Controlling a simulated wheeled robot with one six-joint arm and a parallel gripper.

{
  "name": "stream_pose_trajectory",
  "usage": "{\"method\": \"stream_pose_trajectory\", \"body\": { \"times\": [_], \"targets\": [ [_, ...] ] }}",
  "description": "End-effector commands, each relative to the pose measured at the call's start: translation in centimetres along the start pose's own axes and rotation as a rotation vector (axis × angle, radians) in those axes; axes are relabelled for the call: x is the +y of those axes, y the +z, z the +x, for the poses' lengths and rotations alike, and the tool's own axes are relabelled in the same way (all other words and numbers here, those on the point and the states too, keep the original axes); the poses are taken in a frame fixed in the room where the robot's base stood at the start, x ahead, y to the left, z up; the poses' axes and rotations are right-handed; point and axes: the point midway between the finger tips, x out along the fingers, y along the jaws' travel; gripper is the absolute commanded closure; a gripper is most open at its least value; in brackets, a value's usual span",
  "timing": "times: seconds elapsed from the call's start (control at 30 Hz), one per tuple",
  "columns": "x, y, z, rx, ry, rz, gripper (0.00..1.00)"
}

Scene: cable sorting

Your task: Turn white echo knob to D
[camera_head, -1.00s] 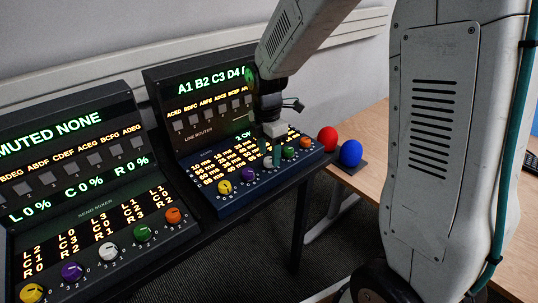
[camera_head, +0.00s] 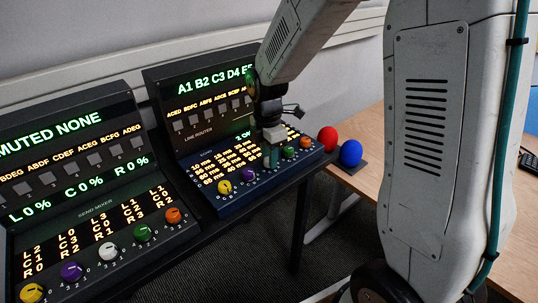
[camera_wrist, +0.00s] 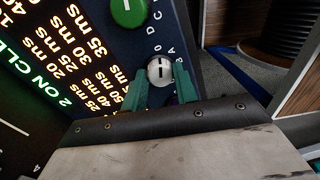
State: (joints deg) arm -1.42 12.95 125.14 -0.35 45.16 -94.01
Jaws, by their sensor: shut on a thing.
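The echo panel (camera_head: 236,205) is the dark blue sloping front of the right console, with a row of coloured knobs along its lower edge. The white knob (camera_wrist: 160,70) shows in the wrist view between the two green fingers of my gripper (camera_wrist: 162,80). The fingers are shut on its sides. Its dark pointer line runs nearly upright in that view. Small letters lie beside it, but I cannot tell which one it points at. In the head view my gripper (camera_head: 270,157) is low over the panel and hides most of the white knob.
A red ball (camera_head: 327,139) and a blue ball (camera_head: 351,152) stand to the right. The send mixer console (camera_head: 90,215) is on the left.

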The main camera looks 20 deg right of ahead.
Motion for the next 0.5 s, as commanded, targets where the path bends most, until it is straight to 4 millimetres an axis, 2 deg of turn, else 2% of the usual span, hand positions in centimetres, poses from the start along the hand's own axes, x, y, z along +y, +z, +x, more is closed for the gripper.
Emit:
{"method": "stream_pose_trajectory", "body": {
  "times": [0.27,0.5],
  "targets": [
    [0.01,0.04,-0.04,0.01,0.0,0.178,0.94],
    [0.0,0.06,-0.05,0.023,0.001,0.403,0.94]
  ]
}}
